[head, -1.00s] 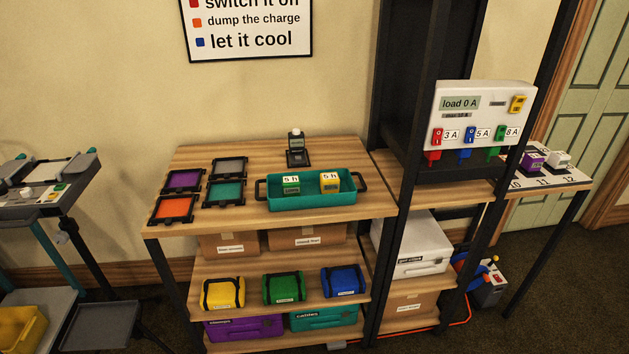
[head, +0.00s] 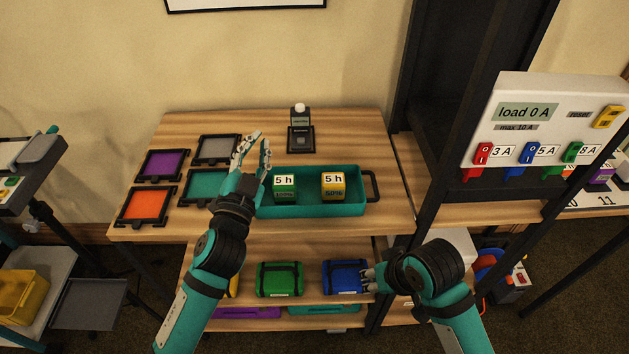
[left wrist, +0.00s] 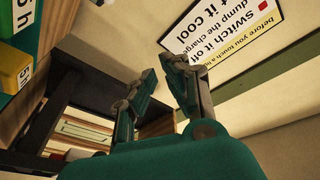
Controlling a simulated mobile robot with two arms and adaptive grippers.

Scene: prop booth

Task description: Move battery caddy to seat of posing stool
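The battery caddy, a teal tray (head: 310,208) with a dark handle at its right end, sits on the wooden bench top. It holds a green battery (head: 285,190) and a yellow battery (head: 333,186), both labelled 5 h. My left gripper (head: 250,155) is open and empty at the caddy's left end, hiding that end's handle. Its spread fingers also show in the left wrist view (left wrist: 165,85). My right gripper (head: 374,278) is low in front of the bench, by the blue pouch; its opening is unclear. No posing stool is in view.
Several coloured frames (head: 163,165) lie left of the caddy, and a small dark device (head: 300,135) stands behind it. A dark rack post (head: 455,150) and a load panel (head: 545,130) stand to the right. Pouches (head: 279,279) fill the shelf below.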

